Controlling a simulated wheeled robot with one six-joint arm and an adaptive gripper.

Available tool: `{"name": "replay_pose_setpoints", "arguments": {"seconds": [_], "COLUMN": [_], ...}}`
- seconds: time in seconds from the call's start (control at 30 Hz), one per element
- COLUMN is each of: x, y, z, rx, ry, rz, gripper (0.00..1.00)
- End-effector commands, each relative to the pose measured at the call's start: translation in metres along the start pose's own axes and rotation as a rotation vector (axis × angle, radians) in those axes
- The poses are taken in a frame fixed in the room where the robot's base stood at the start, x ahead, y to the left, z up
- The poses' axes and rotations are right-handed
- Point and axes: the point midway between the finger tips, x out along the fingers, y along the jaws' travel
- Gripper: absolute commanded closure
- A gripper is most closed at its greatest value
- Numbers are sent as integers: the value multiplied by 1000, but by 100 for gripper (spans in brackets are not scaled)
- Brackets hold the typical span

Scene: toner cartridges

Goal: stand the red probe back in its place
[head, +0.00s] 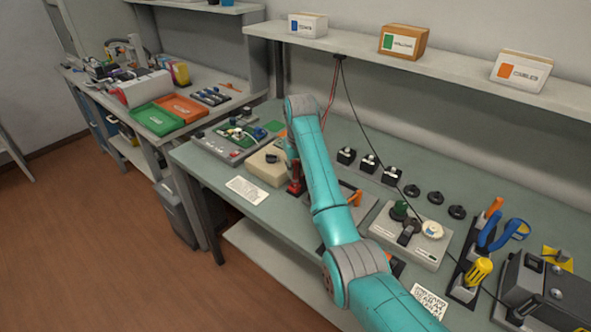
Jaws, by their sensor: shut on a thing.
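My teal arm reaches across the green-grey bench, and its wrist bends down over the left part of the bench. My gripper (294,172) is small in the picture and partly covered by my arm. It is shut on the red probe (295,187), which shows as a short red piece just left of my forearm, low over the bench beside a beige box (268,164). A red lead (330,95) runs down from under the shelf and passes behind my arm. The probe's tip, and whether it touches anything, cannot be made out.
Black blocks (368,163) and round black parts (434,197) stand behind my arm. A grey knob unit (412,238), a tool rack (470,250) and a dark machine (530,285) lie to the right. A white card (247,190) lies at the front left edge.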

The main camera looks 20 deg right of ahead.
Motion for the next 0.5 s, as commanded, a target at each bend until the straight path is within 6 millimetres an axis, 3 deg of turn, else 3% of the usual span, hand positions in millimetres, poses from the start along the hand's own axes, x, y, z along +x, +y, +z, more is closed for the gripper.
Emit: {"name": "replay_pose_setpoints", "arguments": {"seconds": [0.5], "x": [4], "y": [0], "z": [0], "rx": [0], "ry": [0], "rz": [0], "gripper": [100]}}
